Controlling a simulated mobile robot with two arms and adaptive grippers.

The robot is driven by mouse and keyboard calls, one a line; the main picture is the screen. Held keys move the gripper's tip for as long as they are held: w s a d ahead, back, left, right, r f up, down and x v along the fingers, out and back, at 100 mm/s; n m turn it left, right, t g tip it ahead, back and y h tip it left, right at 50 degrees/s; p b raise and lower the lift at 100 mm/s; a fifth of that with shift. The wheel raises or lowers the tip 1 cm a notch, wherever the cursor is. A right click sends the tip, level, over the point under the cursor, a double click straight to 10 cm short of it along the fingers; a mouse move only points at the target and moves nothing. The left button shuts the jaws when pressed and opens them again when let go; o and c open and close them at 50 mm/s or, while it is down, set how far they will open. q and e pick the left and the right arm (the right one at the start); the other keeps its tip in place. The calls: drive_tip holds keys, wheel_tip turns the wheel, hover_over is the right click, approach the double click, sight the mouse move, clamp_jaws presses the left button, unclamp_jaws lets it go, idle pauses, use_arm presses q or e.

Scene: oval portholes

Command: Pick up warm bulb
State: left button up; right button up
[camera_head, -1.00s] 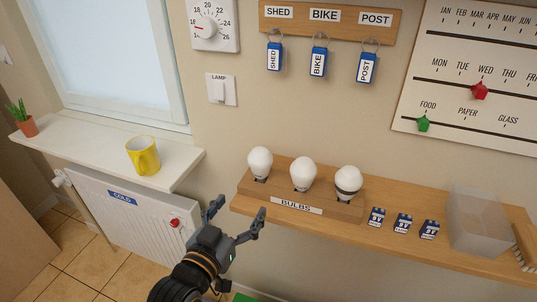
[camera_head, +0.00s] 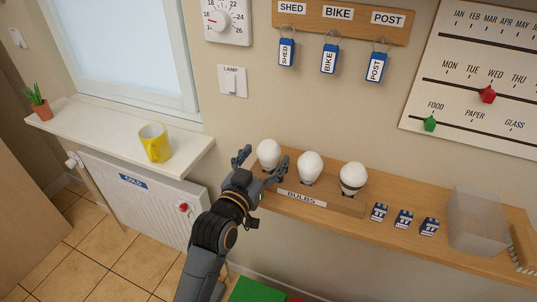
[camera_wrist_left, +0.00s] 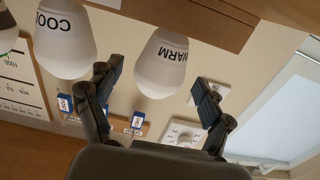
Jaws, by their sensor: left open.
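The warm bulb (camera_head: 269,153) is the leftmost of three white bulbs on the wooden bulb stand (camera_head: 345,207). In the left wrist view, which is upside down, the bulb (camera_wrist_left: 162,62) shows the word WARM. My left gripper (camera_head: 263,162) is open and empty, in front of this bulb. In the wrist view its two fingers (camera_wrist_left: 152,80) are spread, with the bulb in the gap between them and apart from both. The bulb's base is partly hidden by the gripper in the head view. My right gripper is not in view.
The cool bulb (camera_wrist_left: 65,40) stands beside the warm one, the middle bulb (camera_head: 310,167) in the head view; a third bulb (camera_head: 353,178) is farther right. Small blue boxes (camera_head: 404,219) and a clear bin (camera_head: 478,220) share the shelf. A yellow mug (camera_head: 155,144) stands on the sill.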

use_arm(q)
drive_tip(key=shift+x, duration=1.45)
drive_tip(key=shift+s, duration=0.1)
drive_tip(key=c, duration=1.3)
drive_tip(key=shift+o, duration=0.2)
